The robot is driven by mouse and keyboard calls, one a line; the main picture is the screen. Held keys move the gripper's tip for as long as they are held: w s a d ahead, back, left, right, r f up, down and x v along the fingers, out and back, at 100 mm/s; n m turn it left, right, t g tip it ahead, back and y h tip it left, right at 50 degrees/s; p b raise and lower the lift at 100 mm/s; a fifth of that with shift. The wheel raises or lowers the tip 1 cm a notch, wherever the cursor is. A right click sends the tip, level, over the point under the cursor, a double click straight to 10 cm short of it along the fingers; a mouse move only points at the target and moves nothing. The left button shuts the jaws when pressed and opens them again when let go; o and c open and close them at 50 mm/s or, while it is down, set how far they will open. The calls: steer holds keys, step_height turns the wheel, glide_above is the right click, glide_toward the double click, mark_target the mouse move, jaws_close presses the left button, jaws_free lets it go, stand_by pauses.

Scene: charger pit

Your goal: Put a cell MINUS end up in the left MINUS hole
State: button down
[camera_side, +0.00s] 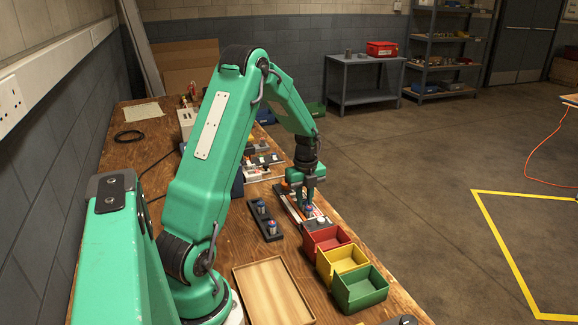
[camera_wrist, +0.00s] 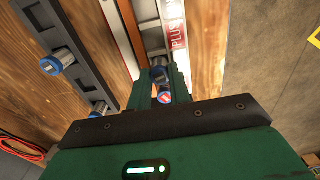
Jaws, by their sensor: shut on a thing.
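My gripper (camera_side: 308,205) is shut on a blue-wrapped cell (camera_side: 308,210) over the charger (camera_side: 290,198), a long strip with white and red parts. The charger's red PLUS label (camera_wrist: 178,24) is readable. The MINUS label and holes are not clear, and the fingers hide the cell's lower end.
A black rack (camera_side: 266,222) beside the charger holds two upright blue cells (camera_side: 260,206) (camera_side: 271,227). Red (camera_side: 325,241), yellow (camera_side: 343,261) and green (camera_side: 362,289) bins stand along the bench's right edge. An empty wooden tray (camera_side: 273,292) lies in front.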

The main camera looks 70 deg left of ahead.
steer(key=shift+f, duration=0.1)
steer(key=c, duration=1.2)
jaws_free()
steer(key=shift+r, duration=0.25)
steer(key=shift+r, duration=3.25)
